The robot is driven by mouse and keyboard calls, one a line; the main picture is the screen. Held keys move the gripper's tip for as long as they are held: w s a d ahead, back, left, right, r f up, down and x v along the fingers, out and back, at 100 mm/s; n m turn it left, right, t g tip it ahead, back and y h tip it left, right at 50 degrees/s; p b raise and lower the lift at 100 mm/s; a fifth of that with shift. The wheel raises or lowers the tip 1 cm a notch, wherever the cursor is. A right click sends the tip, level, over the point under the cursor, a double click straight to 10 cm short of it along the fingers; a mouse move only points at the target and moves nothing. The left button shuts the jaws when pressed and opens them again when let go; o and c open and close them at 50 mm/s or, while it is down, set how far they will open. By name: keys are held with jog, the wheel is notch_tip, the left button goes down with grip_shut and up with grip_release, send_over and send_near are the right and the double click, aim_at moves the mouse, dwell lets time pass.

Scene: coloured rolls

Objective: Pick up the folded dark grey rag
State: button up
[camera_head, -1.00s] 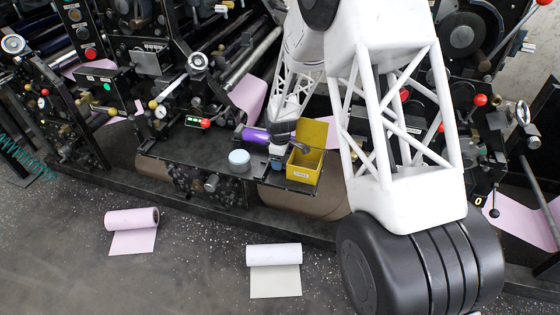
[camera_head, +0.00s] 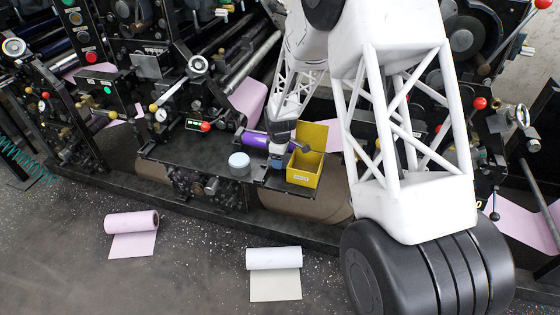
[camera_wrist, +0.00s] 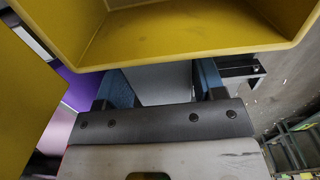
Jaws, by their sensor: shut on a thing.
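My gripper (camera_head: 270,162) is low over the dark ledge of the machine, close against the left side of a yellow open box (camera_head: 304,175). In the wrist view the gripper's two blue fingers (camera_wrist: 163,88) stand apart, with a smooth grey surface, seemingly the folded rag (camera_wrist: 160,84), filling the gap between them. The near wall of the yellow box (camera_wrist: 190,45) hides the fingertips. I cannot make out the rag in the head view, where the gripper and box cover that spot.
A purple roll (camera_head: 254,140) lies just left of the gripper. A round pale-blue-topped tin (camera_head: 239,163) stands further left on the ledge. Pink (camera_head: 132,222) and white (camera_head: 273,258) paper rolls lie on the floor in front. Machine knobs and levers crowd behind.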

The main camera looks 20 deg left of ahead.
jog(key=shift+s+r, duration=0.4)
jog(key=shift+r, duration=0.4)
jog(key=s+a, duration=0.2)
jog(key=s, duration=1.5)
jog(key=o, duration=0.4)
jog(key=shift+c, duration=0.2)
jog(key=c, duration=0.3)
jog(key=w+a+r+n, duration=0.3)
jog(key=w+a, duration=0.1)
jog(key=w+a+r+n, duration=0.2)
jog(key=w+a+n, duration=0.1)
jog(key=w+a, duration=0.1)
jog(key=w+a+r+n, duration=0.3)
jog(key=w+a, duration=0.1)
jog(key=shift+r, duration=0.35)
